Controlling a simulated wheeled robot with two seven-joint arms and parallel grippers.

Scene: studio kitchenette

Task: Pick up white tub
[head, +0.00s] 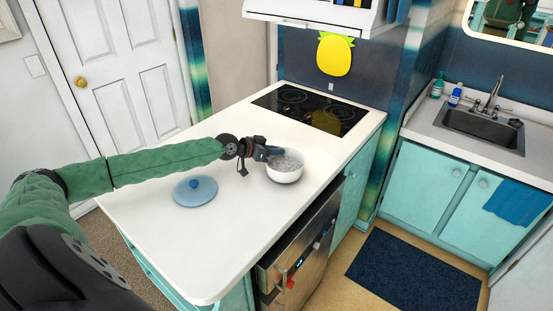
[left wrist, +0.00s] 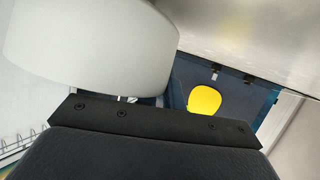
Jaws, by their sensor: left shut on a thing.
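The white tub (head: 285,175) is a round open bowl shape with a grey speckled inside. It is at the counter's right side in the head view, upright; I cannot tell if its base touches the counter. My left gripper (head: 276,152) reaches in from the left and is shut on the tub's near-left rim. In the left wrist view the tub's smooth wall (left wrist: 90,45) fills the upper left, above my dark gripper body; the fingertips do not show clearly there. My right gripper is in neither view.
A blue lid with a knob (head: 195,190) lies on the white counter (head: 160,240), left of the tub. A black cooktop (head: 312,108) is behind. A dishwasher (head: 305,255) is under the right edge. The counter's front is clear.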

